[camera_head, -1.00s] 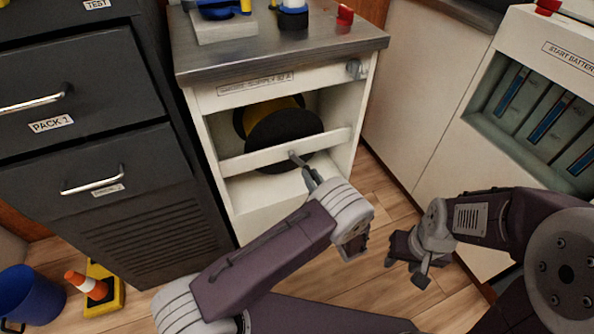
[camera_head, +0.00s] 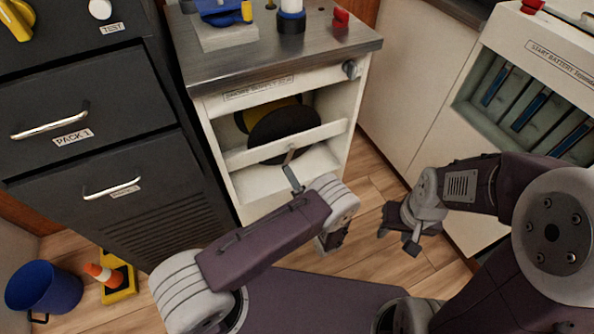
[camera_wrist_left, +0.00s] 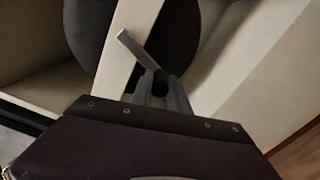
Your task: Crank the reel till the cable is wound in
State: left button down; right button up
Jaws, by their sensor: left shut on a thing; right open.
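The reel, a dark round disc (camera_head: 284,134) with a yellow drum part behind it, sits in the open bay of the white cabinet (camera_head: 352,100). A white bar (camera_head: 240,158) crosses in front of it. A small grey crank (camera_head: 291,153) stands out at the bar; it also shows in the left wrist view (camera_wrist_left: 136,48), tilted. My left gripper (camera_head: 294,180) is shut on the crank's lower end, in front of the bar. In the left wrist view its fingers (camera_wrist_left: 160,88) meet at the crank. My right gripper (camera_head: 398,236) is open and empty, low at right. I cannot make out the cable.
A dark drawer cabinet (camera_head: 60,98) stands at left. A blue bucket (camera_head: 42,288) and an orange cone on a yellow base (camera_head: 118,284) are on the floor. At right is a battery cabinet (camera_head: 550,52). Bottles and a blue tool stand on the metal top (camera_head: 260,50).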

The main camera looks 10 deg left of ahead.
pick_arm(q)
jog(key=s+a+r+m+p, duration=0.2)
jog(key=a+r+m+p, duration=0.2)
jog(key=m, duration=0.7)
jog(key=shift+s+r+m+p, duration=0.4)
jog(key=shift+r+p, duration=0.5)
jog(key=shift+p, duration=0.45)
jog(key=shift+a, duration=0.1)
jog(key=c, duration=1.3)
grip_release()
jog(key=shift+o, duration=0.2)
